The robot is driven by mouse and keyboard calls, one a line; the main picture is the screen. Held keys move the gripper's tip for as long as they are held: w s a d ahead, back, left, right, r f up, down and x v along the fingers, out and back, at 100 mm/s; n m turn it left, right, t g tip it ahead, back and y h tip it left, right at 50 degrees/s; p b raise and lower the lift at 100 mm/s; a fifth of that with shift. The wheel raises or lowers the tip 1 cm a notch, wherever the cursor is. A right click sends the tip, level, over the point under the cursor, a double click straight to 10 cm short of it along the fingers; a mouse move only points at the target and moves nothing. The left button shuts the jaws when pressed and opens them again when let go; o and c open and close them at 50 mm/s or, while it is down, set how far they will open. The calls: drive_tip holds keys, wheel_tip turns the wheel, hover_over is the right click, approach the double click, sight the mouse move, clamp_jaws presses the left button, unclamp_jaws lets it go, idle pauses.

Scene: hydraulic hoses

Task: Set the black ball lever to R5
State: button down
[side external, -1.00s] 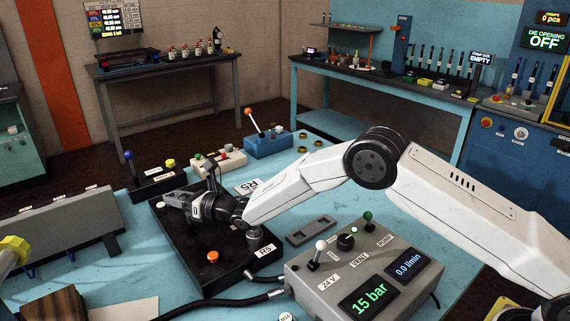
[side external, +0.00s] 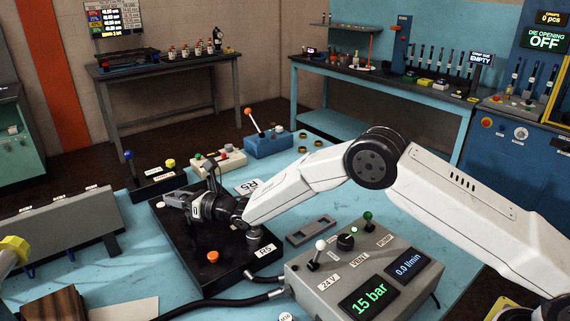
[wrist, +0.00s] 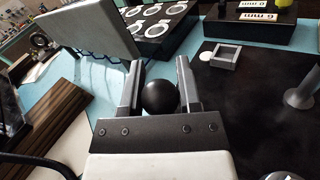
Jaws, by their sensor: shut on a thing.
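The black ball (wrist: 160,97) of the lever sits between the two fingers of my gripper (wrist: 158,72) in the wrist view. The fingers are shut on it, one on each side. The lever's shaft and base are hidden beneath the ball and gripper. In the side view my gripper (side external: 174,200) is low over the black plate (side external: 196,262), and the ball cannot be made out there. A white label (side external: 248,187) by the plate's far edge is turned, and I cannot read it surely. No R5 mark is clearly readable.
A grey box (side external: 365,270) with small levers and displays reading 15 bar and 0.0 l/min stands at the front right. An orange knob (side external: 212,257) and a grey post (side external: 254,243) rise from the plate. A blue box with an orange-ball lever (side external: 254,122) stands behind.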

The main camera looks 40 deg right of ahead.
drive_tip(key=shift+s+a, duration=0.15)
drive_tip(key=shift+s, duration=1.8)
drive_tip(key=shift+c, duration=1.5)
unclamp_jaws()
drive_tip(key=shift+s+d, duration=0.15)
drive_tip(key=shift+d, duration=0.1)
drive_tip(key=shift+v, duration=3.7)
